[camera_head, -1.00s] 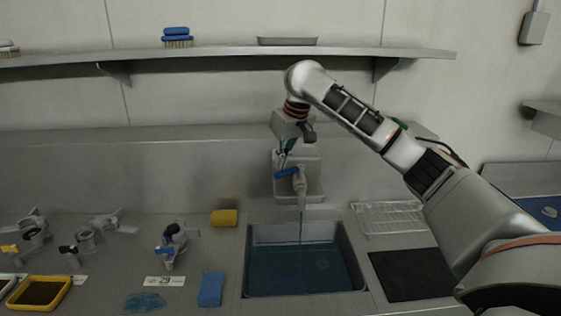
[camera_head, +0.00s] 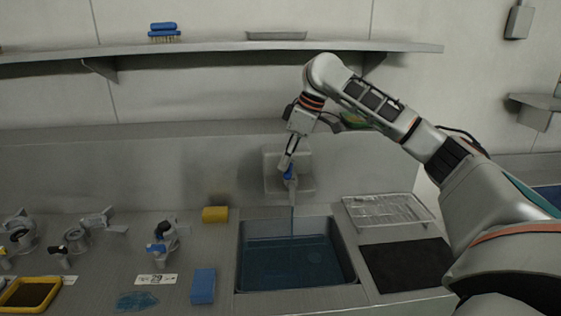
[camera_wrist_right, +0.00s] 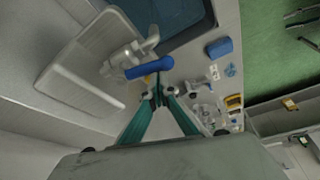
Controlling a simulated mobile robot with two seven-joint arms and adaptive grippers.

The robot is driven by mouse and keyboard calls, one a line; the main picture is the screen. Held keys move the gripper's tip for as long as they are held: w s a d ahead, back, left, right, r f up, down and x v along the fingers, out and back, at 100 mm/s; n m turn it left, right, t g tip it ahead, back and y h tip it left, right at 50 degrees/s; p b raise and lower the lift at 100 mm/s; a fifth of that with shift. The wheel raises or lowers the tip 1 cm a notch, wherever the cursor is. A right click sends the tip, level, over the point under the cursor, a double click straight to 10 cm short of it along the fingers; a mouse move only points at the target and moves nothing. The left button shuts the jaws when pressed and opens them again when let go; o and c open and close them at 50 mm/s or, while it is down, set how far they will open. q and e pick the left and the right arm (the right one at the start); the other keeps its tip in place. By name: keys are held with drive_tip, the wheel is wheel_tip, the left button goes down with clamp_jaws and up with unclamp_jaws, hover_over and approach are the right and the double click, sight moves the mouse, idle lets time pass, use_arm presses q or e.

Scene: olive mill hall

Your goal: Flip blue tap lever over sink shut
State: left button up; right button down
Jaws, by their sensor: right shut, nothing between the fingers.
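The tap (camera_head: 291,183) sticks out from the wall over the sink (camera_head: 353,262). A thin water stream (camera_head: 292,222) runs from its spout into the blue-tinted water. The blue lever (camera_head: 288,172) is partly hidden by my right gripper (camera_head: 287,163) in the head view. In the right wrist view the blue lever (camera_wrist_right: 150,68) lies crosswise at the tap body (camera_wrist_right: 118,63). There my right gripper (camera_wrist_right: 160,96) has its teal fingers closed together, empty, with the tips close to the lever. I cannot tell whether they touch it. My left gripper is out of view.
A pale backing box (camera_head: 273,160) surrounds the tap. A yellow sponge (camera_head: 215,214) and a blue sponge (camera_head: 203,286) lie left of the sink. A wire rack (camera_head: 390,211) and black mat (camera_head: 405,264) lie right. Other valves (camera_head: 163,240) stand left. A shelf (camera_head: 220,48) runs above.

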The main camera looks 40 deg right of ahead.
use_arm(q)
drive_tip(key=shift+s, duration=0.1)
use_arm(e)
drive_tip(key=shift+s+d+f, duration=0.1)
drive_tip(key=shift+s+d, duration=0.2)
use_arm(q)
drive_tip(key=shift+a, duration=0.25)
use_arm(e)
drive_tip(key=shift+s+d, duration=0.15)
drive_tip(key=shift+w+a+r, duration=0.25)
drive_tip(key=shift+a+r, duration=0.05)
drive_tip(key=w+a+r, duration=0.2)
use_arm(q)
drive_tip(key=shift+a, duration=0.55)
use_arm(e)
wheel_tip(320, 180, up, 9)
hover_over(289, 171)
drive_tip(key=shift+d, duration=0.1)
